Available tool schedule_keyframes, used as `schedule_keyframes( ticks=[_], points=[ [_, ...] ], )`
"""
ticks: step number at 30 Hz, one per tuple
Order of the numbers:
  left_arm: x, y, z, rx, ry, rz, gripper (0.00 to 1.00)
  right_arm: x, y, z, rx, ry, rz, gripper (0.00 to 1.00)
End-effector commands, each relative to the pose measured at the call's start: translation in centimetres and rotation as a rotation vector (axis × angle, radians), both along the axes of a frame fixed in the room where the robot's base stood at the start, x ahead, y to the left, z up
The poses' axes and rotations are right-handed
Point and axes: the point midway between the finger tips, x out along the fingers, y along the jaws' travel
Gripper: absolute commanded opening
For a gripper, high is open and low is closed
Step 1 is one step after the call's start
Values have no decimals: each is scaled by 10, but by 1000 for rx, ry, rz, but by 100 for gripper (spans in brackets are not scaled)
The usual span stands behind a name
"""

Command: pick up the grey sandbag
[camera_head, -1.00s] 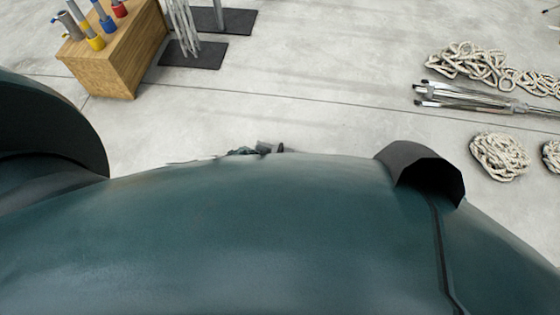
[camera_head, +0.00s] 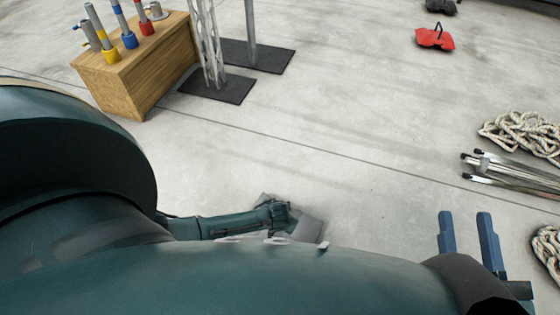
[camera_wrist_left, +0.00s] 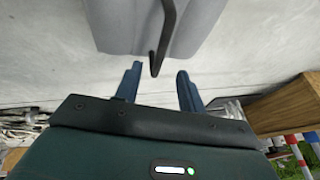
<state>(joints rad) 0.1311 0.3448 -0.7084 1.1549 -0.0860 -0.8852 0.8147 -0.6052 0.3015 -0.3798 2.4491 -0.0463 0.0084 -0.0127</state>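The grey sandbag (camera_head: 308,230) is partly in sight on the floor in the head view, at the end of my left arm and cut off below by my own body. In the left wrist view the grey sandbag (camera_wrist_left: 200,25) fills the top middle, with a dark handle hanging down from it. My left gripper (camera_wrist_left: 158,82) is open, its two blue fingers apart, with the handle's lower end in line with the gap between them. I cannot tell whether it touches. My right gripper (camera_head: 463,232) is open and empty above the floor at right.
A red sandbag (camera_head: 435,40) and a dark bag (camera_head: 440,6) lie at the back right. A wooden crate (camera_head: 140,65) with coloured tubes and black base plates (camera_head: 218,88) stand at the back left. Ropes (camera_head: 520,132) and metal stands (camera_head: 510,172) lie at right. The middle floor is clear.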

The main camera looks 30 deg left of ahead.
Motion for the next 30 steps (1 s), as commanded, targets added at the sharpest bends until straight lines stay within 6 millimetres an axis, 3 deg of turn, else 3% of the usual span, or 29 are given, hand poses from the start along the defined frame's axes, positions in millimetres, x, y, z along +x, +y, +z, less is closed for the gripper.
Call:
schedule_keyframes(
  ticks=[1,8,18,30],
  points=[
    [3,1,-9,0,-1,1,40,0,1,-4,10,-1,6,36],
    [8,4,-20,-1,-2,0,40,3,1,3,18,-50,15,36],
    [21,13,-57,-1,-1,0,40,12,-4,45,-16,-383,22,36],
    [22,14,-58,-2,0,0,40,11,-5,54,-20,-428,22,36]
  ],
)
